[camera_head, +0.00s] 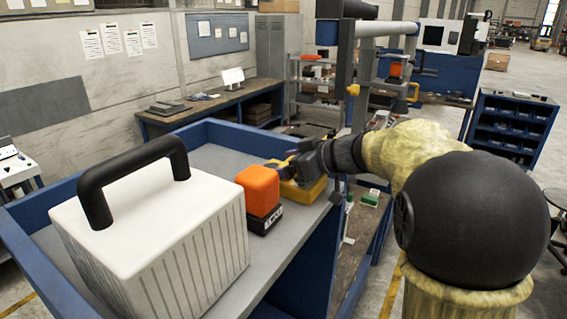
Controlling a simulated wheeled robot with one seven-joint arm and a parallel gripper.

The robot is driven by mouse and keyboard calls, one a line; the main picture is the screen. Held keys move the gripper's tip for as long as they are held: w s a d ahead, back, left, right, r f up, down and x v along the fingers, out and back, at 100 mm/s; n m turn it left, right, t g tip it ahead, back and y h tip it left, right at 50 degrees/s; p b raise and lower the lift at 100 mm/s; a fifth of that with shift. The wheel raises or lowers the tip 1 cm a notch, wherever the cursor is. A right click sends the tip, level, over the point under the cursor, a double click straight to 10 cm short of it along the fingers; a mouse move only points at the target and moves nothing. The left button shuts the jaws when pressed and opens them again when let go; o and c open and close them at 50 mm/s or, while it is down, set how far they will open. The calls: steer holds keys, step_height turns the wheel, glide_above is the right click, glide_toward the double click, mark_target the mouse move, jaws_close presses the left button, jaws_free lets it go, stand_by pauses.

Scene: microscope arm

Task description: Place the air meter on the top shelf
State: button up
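My gripper (288,168) reaches in from the right over a grey surface with blue raised edges. It is at a yellow device (303,191), with its dark fingers at or over the device's top. I cannot tell whether they touch or grip it. Next to the device, nearer the camera, stands an orange block with a black base (259,196). A large white ribbed case (160,232) with a black handle stands at the left. No label shows which of these is the air meter. The grey surface (214,157) is the top of a blue shelf unit.
The blue rim (240,133) rises along the back and left of the surface. A bare strip lies behind the white case. A workbench (213,104) and a rack with shelves (318,80) stand farther back. A blue bin cabinet (512,125) is at the right.

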steer(key=shift+r, duration=0.15)
steer(key=b+v, duration=0.3)
steer(key=v, duration=0.9)
steer(key=shift+b, duration=0.4)
